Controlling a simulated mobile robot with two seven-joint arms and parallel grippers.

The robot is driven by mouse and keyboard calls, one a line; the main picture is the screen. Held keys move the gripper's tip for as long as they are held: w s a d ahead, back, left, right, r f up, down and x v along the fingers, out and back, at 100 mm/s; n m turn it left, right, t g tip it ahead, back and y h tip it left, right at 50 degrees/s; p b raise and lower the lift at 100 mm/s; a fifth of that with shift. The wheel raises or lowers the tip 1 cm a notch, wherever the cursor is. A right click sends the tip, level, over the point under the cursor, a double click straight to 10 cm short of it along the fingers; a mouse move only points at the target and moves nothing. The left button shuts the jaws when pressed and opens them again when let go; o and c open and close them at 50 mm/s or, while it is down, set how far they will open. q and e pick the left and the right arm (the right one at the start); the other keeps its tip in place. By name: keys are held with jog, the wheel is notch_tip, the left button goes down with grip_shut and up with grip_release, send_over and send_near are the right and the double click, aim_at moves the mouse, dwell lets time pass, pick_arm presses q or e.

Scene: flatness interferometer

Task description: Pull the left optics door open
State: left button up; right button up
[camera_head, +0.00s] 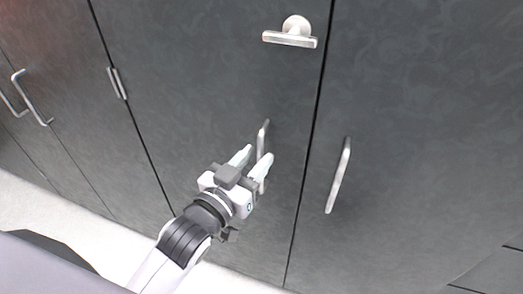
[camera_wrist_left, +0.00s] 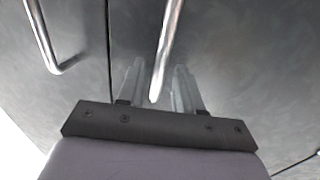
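The left optics door (camera_head: 215,85) appears to be the dark grey mottled panel in the middle of the head view, and it looks shut. Its upright metal bar handle (camera_head: 264,132) is partly hidden by my left gripper (camera_head: 257,153). In the left wrist view, the handle (camera_wrist_left: 168,42) runs down between the two separated fingers of my left gripper (camera_wrist_left: 158,88). The fingers are open, with visible gaps around the bar. My right gripper is not in view.
A neighbouring door (camera_head: 420,130) with its own bar handle (camera_head: 338,176) lies right of the seam. A silver T-shaped knob (camera_head: 291,36) sits above the left door's handle. A hinge (camera_head: 117,83) and more cabinet handles (camera_head: 32,98) are at left. Pale floor (camera_head: 55,212) shows below.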

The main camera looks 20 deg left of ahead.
pick_arm(q)
jog(key=shift+x, duration=1.35)
grip_shut()
jog(key=shift+s, duration=0.15)
